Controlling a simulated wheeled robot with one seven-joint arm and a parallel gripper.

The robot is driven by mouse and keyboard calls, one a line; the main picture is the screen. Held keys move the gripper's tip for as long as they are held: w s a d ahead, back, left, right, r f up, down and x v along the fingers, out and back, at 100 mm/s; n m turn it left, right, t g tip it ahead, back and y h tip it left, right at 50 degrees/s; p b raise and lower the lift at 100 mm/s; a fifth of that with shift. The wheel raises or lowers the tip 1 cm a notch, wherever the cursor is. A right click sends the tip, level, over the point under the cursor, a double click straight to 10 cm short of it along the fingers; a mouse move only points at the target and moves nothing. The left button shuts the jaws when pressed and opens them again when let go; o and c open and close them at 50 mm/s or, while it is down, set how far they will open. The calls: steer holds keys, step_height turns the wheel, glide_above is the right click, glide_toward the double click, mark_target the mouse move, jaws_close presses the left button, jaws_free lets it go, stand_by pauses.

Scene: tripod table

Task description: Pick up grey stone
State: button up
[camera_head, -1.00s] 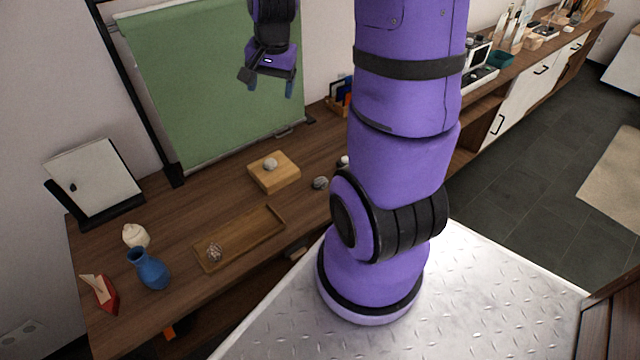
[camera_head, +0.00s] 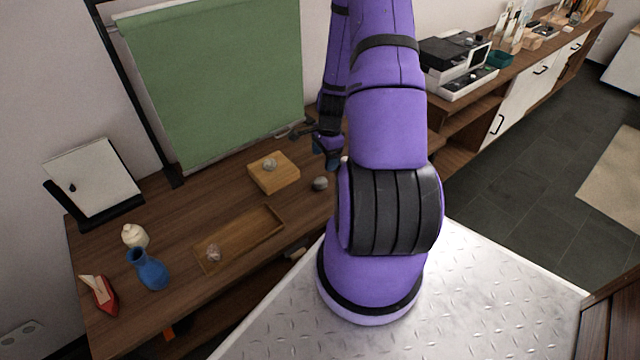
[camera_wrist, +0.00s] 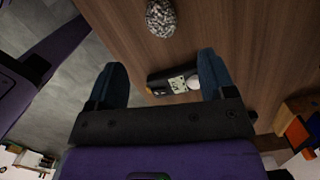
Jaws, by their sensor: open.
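A grey stone (camera_head: 320,183) lies on the bare wooden table just right of a wooden block. A speckled grey stone (camera_wrist: 161,17) shows at the top of the wrist view, beyond my fingertips; it looks like the same one. A lighter grey stone (camera_head: 270,165) sits on the wooden block (camera_head: 280,182). My gripper (camera_head: 328,152) is above the table, behind and slightly right of the table stone. In the wrist view my gripper (camera_wrist: 163,72) is open, with no stone between its fingers.
A dark case with a white round thing (camera_wrist: 175,84) lies below between my fingers. A wooden tray (camera_head: 265,222) holds a small pale item (camera_head: 213,253). A blue vase (camera_head: 150,270), cream object (camera_head: 135,235) and red-white object (camera_head: 100,292) stand left. An orange-and-wood holder (camera_wrist: 298,130) is at right.

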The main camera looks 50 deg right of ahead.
mark_target(321, 179)
steer(key=shift+w+a+f, duration=0.1)
steer(key=shift+a+f, duration=0.1)
steer(key=shift+f, duration=1.55)
steer(key=shift+w+a+f, duration=0.15)
steer(key=shift+f, duration=1.55)
steer(key=shift+w+a+f, duration=0.1)
steer(key=shift+a+f, duration=0.1)
steer(key=shift+f, duration=1.55)
steer(key=c, duration=1)
